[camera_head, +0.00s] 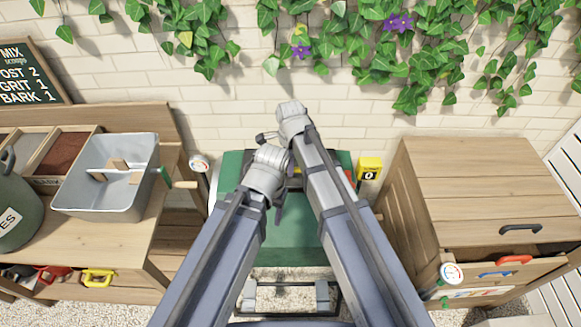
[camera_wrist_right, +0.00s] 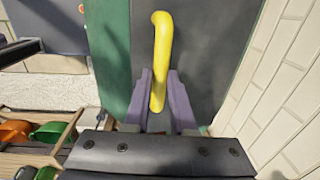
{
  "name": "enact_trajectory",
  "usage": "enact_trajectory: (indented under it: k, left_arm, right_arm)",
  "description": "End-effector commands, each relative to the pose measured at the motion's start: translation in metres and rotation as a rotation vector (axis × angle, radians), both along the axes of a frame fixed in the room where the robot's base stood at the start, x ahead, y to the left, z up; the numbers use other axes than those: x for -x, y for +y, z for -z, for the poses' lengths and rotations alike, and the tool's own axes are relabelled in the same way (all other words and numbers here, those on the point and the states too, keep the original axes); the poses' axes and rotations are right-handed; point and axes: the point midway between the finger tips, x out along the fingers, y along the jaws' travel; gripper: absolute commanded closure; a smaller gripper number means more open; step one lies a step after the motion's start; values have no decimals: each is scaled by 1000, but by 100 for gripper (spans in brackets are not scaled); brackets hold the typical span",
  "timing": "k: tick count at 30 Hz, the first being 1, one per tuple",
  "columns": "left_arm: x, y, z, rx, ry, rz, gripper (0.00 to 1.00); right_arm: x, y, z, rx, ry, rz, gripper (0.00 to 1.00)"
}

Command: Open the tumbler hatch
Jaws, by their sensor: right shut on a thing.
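The green tumbler (camera_head: 292,238) stands in the middle of the head view against the brick wall, partly covered by my two arms. In the right wrist view, a yellow bar handle (camera_wrist_right: 162,40) stands out from a dark grey panel (camera_wrist_right: 205,45) beside a green strip. My right gripper (camera_wrist_right: 160,92) is shut on the handle's lower part, one purple finger on each side. In the head view the right gripper's hold is hidden by the arms. My left arm reaches over the tumbler; its gripper fingers are not clear enough to tell open from shut.
A yellow counter (camera_head: 369,168) reading 0 stands right of the tumbler. A grey divided bin (camera_head: 78,193) sits on the wooden bench at left. A wooden cabinet (camera_head: 485,190) with a handled lid stands at right. The brick wall is close behind.

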Motion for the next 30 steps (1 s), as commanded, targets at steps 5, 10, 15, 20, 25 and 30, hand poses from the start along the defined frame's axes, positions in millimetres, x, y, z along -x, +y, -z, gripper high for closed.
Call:
enact_trajectory:
  k: [5,10,15,20,25,30]
  left_arm:
    - [0,0,-31,0,0,0,40]
    - [0,0,-51,1,0,-3,40]
    - [0,0,-66,2,0,-7,40]
    - [0,0,-78,2,0,-10,40]
    - [0,0,-85,2,-1,-12,40]
    - [0,0,-88,3,0,-13,40]
  right_arm:
    - [-19,1,-31,-1,12,0,100]
    - [-39,1,-50,-1,11,1,100]
    - [-63,1,-66,-1,10,0,100]
    - [-87,1,-77,-1,8,-1,100]
    - [-114,1,-85,-1,7,0,100]
    - [-143,1,-88,-1,6,0,100]
